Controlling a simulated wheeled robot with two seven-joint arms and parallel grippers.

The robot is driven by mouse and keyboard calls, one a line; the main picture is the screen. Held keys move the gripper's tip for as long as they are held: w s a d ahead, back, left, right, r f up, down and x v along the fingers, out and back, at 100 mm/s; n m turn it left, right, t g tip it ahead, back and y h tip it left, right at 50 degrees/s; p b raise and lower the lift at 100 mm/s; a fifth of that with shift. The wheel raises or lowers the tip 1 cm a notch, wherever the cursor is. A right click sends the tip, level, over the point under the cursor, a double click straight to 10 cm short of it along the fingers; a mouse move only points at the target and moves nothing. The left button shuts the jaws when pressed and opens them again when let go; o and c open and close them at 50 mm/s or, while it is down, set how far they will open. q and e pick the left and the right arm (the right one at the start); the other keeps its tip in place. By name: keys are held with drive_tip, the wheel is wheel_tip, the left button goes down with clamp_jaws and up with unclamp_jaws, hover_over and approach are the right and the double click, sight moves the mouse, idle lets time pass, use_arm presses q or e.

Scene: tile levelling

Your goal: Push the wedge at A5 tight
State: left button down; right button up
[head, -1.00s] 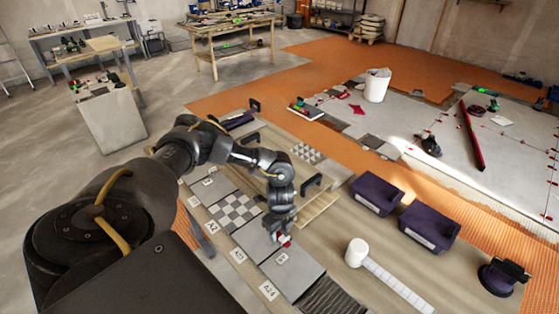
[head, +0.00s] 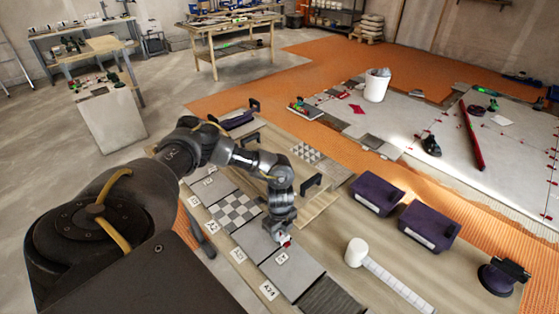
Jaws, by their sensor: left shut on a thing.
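My left gripper (head: 283,239) is low over the row of tiles on the workbench. It is shut on a small red piece (head: 286,243), most of which the fingers hide; it looks like the wedge. The red piece is at the joint between two plain grey tiles, a farther one (head: 254,240) and a nearer one (head: 293,272). A small white label (head: 281,258) lies on the nearer tile close to the fingertips; its text is too small to read surely. I cannot tell how deep the wedge sits. My right gripper is not in view.
A checkered tile (head: 235,212) lies farther along the row, a dark ribbed tile (head: 328,297) nearer.

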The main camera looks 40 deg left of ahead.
use_arm(q)
drive_tip(key=c, duration=1.2)
unclamp_jaws()
drive_tip(key=shift+c, duration=0.2)
wheel_tip(320, 180, up, 11)
drive_tip(key=shift+b, duration=0.45)
drive_tip(key=shift+s+f, duration=0.1)
drive_tip(key=shift+f, duration=0.05)
